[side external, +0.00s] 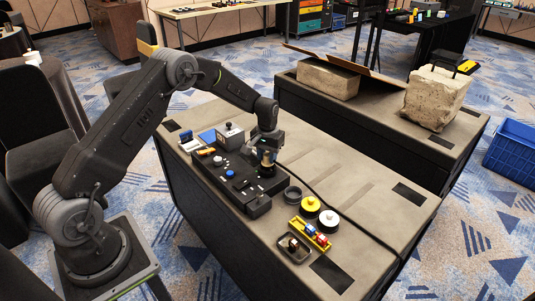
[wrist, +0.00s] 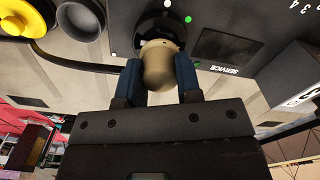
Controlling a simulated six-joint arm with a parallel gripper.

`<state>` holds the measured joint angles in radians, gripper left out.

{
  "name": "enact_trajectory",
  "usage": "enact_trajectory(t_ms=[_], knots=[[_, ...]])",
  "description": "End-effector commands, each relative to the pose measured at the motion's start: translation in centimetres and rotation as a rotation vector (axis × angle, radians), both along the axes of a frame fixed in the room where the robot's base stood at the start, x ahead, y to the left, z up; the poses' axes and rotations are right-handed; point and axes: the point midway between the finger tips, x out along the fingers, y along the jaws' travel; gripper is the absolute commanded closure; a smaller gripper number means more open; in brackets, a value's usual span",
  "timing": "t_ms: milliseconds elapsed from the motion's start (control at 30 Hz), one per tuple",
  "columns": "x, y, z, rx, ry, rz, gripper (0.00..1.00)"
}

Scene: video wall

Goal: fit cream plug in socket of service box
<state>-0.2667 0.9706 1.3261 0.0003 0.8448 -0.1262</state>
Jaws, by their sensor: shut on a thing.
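My gripper (wrist: 160,82) is shut on the cream plug (wrist: 160,68), one blue finger on each side of it. In the wrist view the plug's far end meets the round black socket (wrist: 163,22) on the dark service box (wrist: 270,22), which carries the word SERVICE. The plug looks roughly in line with the socket; how deep it sits cannot be told. In the side view my gripper (side external: 266,156) is lowered over the right rear part of the service box (side external: 228,183), and the socket is hidden there.
A grey ring (side external: 292,194), a yellow reel (side external: 311,204) and a white reel (side external: 328,219) stand right of the box. A yellow tray (side external: 308,234) and a dark tray (side external: 291,248) are in front. A black cable (side external: 350,220) crosses the table. The table's right side is mostly clear.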

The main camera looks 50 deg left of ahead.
Motion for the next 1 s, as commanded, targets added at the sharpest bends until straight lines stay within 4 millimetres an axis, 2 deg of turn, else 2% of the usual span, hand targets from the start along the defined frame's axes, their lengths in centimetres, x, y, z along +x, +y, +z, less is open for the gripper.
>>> enact_trajectory(t_ms=[1000], knots=[[0.00,0.00,-1.01,0.000,0.000,0.000,0.81]])
